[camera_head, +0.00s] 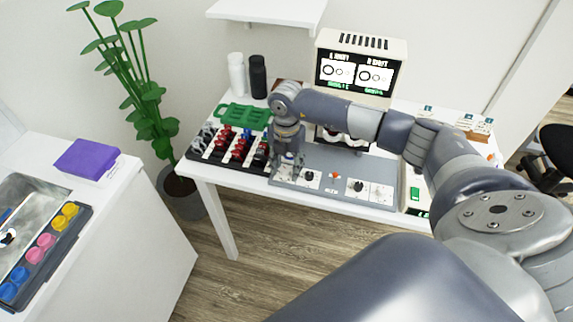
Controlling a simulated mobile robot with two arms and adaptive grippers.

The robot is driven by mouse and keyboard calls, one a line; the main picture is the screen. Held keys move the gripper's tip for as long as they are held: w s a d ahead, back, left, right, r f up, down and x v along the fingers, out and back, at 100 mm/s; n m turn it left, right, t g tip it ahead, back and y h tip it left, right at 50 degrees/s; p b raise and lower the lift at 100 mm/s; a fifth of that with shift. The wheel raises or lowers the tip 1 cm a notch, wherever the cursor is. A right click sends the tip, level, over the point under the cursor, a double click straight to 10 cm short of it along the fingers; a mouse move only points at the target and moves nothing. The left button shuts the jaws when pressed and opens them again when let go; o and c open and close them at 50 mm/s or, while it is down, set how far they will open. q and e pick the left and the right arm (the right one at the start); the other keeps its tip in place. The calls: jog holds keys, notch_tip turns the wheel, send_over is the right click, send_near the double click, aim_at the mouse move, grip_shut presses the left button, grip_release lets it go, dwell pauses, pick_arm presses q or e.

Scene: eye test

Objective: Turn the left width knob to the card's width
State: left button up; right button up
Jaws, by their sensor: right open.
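A grey console (325,198) lies on the white table, with several small dials on white plates along its front. One black knob (309,176) shows just right of my right gripper; more black knobs (359,186) sit further right. My right gripper (288,166) points down over the console's left end, open, and hides part of that end. I cannot tell whether it touches a knob there. A screen (358,75) behind shows two panels with ring shapes; its lettering is too small to read. I cannot make out which item is the card. My left gripper is not in view.
A rack of dark, red and white pieces (229,146) and a green tray (244,115) lie left of the console. A white bottle (236,73) and a black bottle (258,77) stand behind. A green-lit device (415,194) sits to the right. My right arm crosses above the table.

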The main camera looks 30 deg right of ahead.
jog(key=shift+c, duration=0.3)
grip_shut()
jog(key=shift+n, duration=0.3)
jog(key=shift+n+b, duration=0.9)
jog(key=shift+n, duration=0.3)
jog(key=shift+n+b, duration=0.7)
jog(key=shift+n, duration=0.7)
